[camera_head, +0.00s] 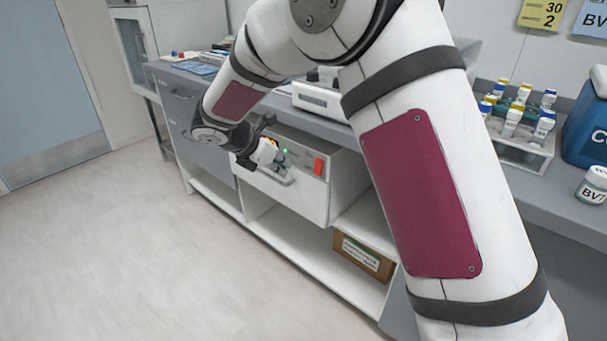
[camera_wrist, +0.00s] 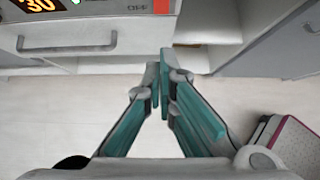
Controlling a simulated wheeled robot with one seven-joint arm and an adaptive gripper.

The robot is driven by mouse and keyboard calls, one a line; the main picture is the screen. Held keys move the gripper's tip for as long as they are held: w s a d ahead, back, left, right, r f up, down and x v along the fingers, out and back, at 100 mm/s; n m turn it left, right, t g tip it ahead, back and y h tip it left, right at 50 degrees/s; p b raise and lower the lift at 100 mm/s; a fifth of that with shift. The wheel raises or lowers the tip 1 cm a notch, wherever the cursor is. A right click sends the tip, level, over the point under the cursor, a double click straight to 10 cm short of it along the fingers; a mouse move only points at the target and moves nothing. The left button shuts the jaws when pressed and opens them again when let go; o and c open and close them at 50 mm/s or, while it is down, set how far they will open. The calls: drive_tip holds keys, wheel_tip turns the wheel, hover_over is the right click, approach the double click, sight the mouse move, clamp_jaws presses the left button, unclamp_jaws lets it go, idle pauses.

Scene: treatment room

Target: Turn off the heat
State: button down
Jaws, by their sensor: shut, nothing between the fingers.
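A white box-shaped heating device (camera_head: 318,196) sits in the cabinet under the counter. Its front has a red switch (camera_head: 319,166), a green light (camera_head: 285,151) and a handle. In the wrist view, the top edge shows an orange display (camera_wrist: 40,5) reading "30", the letters "OFF", part of the red switch (camera_wrist: 162,5) and the grey handle (camera_wrist: 68,46). My gripper (camera_head: 272,162) is in front of the device, left of the switch in the head view, and partly covers the display. In the wrist view, its teal fingers (camera_wrist: 163,78) are together and empty, below the switch.
Open shelves lie under and beside the device, with a brown box (camera_head: 362,258) on the lower one. The counter holds a rack of vials (camera_head: 522,140), a blue container (camera_head: 588,130) and a jar (camera_head: 593,186). The floor at left is clear.

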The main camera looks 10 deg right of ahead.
sight(318, 167)
drive_tip(key=shift+w+f, duration=0.1)
drive_tip(key=shift+w, duration=0.05)
drive_tip(key=shift+w+d+r+b+x, duration=0.25)
drive_tip(key=shift+b+x, duration=0.4)
drive_tip(key=shift+x, duration=1.5)
drive_tip(key=shift+w+d+r+b+x, duration=0.1)
drive_tip(key=shift+d+r+b+x, duration=0.4)
drive_tip(key=shift+x, duration=1.65)
drive_tip(key=shift+w+r+b+x, duration=0.15)
drive_tip(key=shift+b+x, duration=0.7)
drive_tip(key=shift+x, duration=1.3)
drive_tip(key=shift+f, duration=0.1)
drive_tip(key=shift+w+d+f+t+h+b, duration=0.3)
drive_tip(key=shift+h+b, duration=0.2)
drive_tip(key=shift+b, duration=0.45)
drive_tip(key=shift+r, duration=0.2)
